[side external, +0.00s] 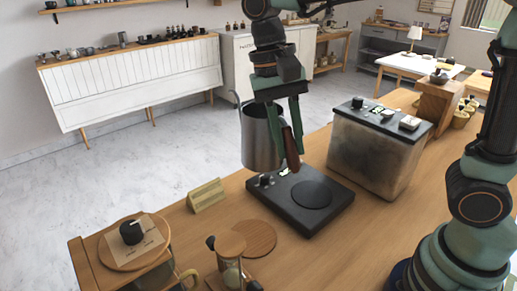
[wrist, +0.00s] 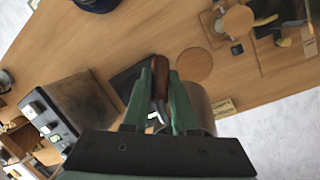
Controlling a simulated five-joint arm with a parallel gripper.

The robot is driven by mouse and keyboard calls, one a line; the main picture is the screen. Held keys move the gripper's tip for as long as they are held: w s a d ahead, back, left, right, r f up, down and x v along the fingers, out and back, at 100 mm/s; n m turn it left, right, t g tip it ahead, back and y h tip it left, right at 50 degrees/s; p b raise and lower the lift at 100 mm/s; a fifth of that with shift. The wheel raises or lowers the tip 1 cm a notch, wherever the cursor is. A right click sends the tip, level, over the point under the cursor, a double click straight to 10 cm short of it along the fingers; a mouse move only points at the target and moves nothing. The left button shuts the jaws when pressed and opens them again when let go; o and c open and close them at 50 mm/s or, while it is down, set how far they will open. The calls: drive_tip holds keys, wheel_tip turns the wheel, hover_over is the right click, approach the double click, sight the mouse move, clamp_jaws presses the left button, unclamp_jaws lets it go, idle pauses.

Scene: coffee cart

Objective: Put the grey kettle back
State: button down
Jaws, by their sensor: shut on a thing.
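The grey kettle (side external: 257,138) is a metal jug with a brown wooden handle (side external: 292,146). My gripper (side external: 287,112) is shut on that handle. In the side external view the kettle hangs upright in the air, left of and above the black hot plate (side external: 335,202) with its round burner. In the wrist view my gripper (wrist: 160,95) has its green fingers on either side of the brown handle (wrist: 158,112). The kettle body (wrist: 197,107) is partly hidden behind the right finger there. The hot plate (wrist: 131,82) shows only in part behind the left finger.
A grey box machine with a black top (side external: 375,150) stands right of the hot plate. A small wooden sign (side external: 207,195), a round wooden board (side external: 254,238), and a glass jar with a wooden lid (side external: 231,259) are on the counter at the left. Bare counter (side external: 300,262) lies in front.

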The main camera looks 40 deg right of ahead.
drive_tip(key=shift+n, duration=0.4)
drive_tip(key=a+f, duration=0.1)
drive_tip(key=f, duration=1.2)
drive_tip(key=a+f, duration=0.1)
drive_tip(key=f, duration=0.6)
drive_tip(key=shift+s+a+f, duration=0.2)
drive_tip(key=shift+a+f, duration=0.05)
drive_tip(key=shift+a, duration=0.1)
drive_tip(key=shift+f, duration=0.15)
drive_tip(key=c, duration=0.7)
unclamp_jaws()
